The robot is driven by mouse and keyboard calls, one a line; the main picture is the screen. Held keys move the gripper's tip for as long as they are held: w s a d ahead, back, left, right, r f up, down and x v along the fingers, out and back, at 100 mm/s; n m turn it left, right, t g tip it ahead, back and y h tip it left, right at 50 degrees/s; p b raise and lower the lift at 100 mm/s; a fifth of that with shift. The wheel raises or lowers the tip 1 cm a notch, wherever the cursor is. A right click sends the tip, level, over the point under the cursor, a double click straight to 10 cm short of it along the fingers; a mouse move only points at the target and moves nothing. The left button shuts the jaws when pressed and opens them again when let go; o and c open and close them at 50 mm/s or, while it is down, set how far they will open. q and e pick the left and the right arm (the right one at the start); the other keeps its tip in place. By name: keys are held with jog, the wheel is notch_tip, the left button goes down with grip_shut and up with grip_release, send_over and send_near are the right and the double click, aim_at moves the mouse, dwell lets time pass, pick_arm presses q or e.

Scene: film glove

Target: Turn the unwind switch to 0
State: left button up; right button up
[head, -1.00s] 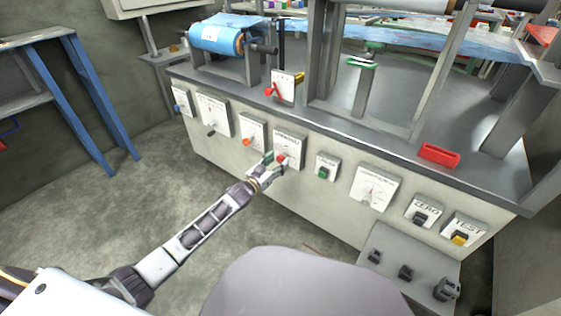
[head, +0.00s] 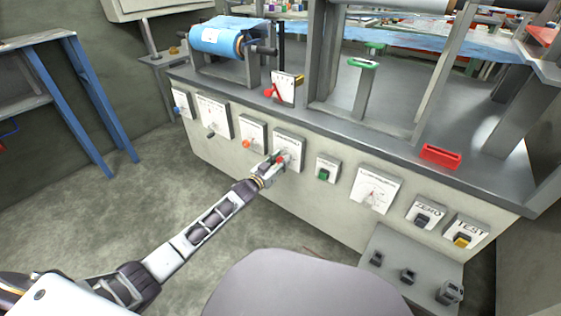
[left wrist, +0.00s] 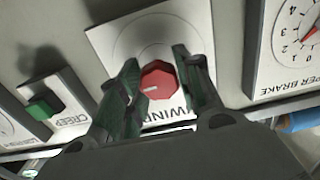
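The red knob (left wrist: 158,82) with a pale pointer line sits on a white dial plate (left wrist: 115,38) on the panel. Part of its label, with letters like "WIND", shows below it; the rest is hidden by my fingers. In the head view this plate (head: 290,143) is right of the plate with an orange knob. My left gripper (head: 279,160) is at the plate. My right gripper is not in view.
A green CREEP switch (left wrist: 40,107) and a BRAKE dial (left wrist: 290,45) flank the plate in the left wrist view. The orange knob (head: 247,144), ZERO switch (head: 423,220) and TEST switch (head: 462,239) are along the panel. The floor (head: 110,205) in front is clear.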

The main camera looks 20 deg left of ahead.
pick_arm(q)
jog(key=c, duration=0.4)
